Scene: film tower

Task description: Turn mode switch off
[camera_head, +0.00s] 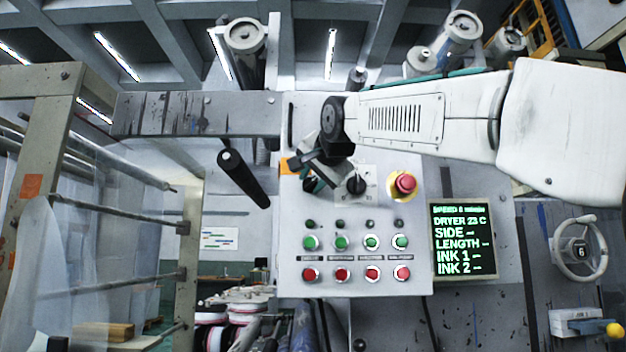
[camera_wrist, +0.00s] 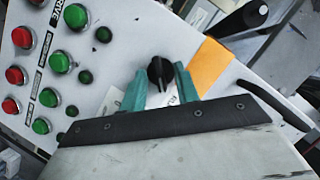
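The mode switch is a black rotary knob (camera_head: 356,185) on a pale plate in the upper part of the grey control panel (camera_head: 290,240). In the wrist view the knob (camera_wrist: 160,72) shows between the two teal fingers of my gripper (camera_wrist: 161,76). The fingers are apart, one on each side of the knob, with a gap visible on the left side; I cannot tell whether the right finger touches it. In the head view my gripper (camera_head: 322,176) is at the panel, just left of the knob and partly hidden by my wrist.
A red emergency button (camera_head: 405,184) on a yellow ring is right of the knob. Green buttons (camera_head: 341,242) and red buttons (camera_head: 341,274) sit in rows below. A black bar (camera_head: 243,180) sticks out left of the panel. A display (camera_head: 463,240) is at right.

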